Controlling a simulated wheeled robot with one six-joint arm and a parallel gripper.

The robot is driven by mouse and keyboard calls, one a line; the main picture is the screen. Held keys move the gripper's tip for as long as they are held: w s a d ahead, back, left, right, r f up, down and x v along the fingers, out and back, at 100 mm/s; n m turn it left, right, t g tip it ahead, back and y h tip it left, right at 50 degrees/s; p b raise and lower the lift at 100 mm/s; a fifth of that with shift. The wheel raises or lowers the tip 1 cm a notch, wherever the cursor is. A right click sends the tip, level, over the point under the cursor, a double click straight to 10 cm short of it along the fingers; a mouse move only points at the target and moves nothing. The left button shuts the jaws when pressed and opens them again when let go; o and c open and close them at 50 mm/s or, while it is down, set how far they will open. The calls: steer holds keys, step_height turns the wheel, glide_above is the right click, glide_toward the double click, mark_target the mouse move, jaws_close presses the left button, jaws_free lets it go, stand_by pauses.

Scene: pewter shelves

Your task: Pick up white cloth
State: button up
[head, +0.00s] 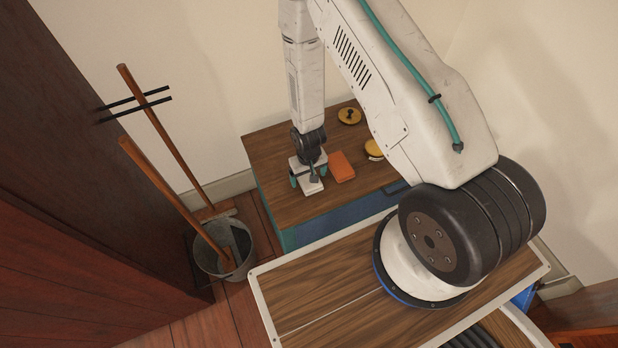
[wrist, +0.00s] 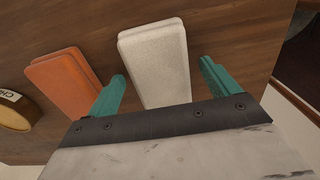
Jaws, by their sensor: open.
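The white cloth (wrist: 156,65) is a folded, flat rectangle on the wooden top of a cabinet. In the wrist view it lies between the two teal fingers of my gripper (wrist: 160,88), with a gap on each side. My gripper is open. In the head view my gripper (head: 308,178) is low over the cabinet top, and part of the white cloth (head: 312,187) shows below it. The gripper hides the rest of the cloth there.
An orange folded cloth (head: 341,166) lies close to the right of my gripper in the head view. A yellow round tin (head: 373,149) and a yellow item with a dark knob (head: 349,115) stand farther back. A metal bucket (head: 222,250) with wooden handles stands left of the cabinet (head: 270,147).

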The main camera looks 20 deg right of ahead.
mark_target(308, 176)
steer(key=c, duration=1.1)
steer(key=shift+o, duration=0.2)
steer(key=shift+r, duration=0.15)
steer(key=shift+r, duration=0.6)
step_height(308, 176, up, 2)
steer(key=shift+r, duration=0.1)
steer(key=s+r, duration=0.1)
steer(key=s, duration=1.5)
steer(key=shift+r, duration=0.15)
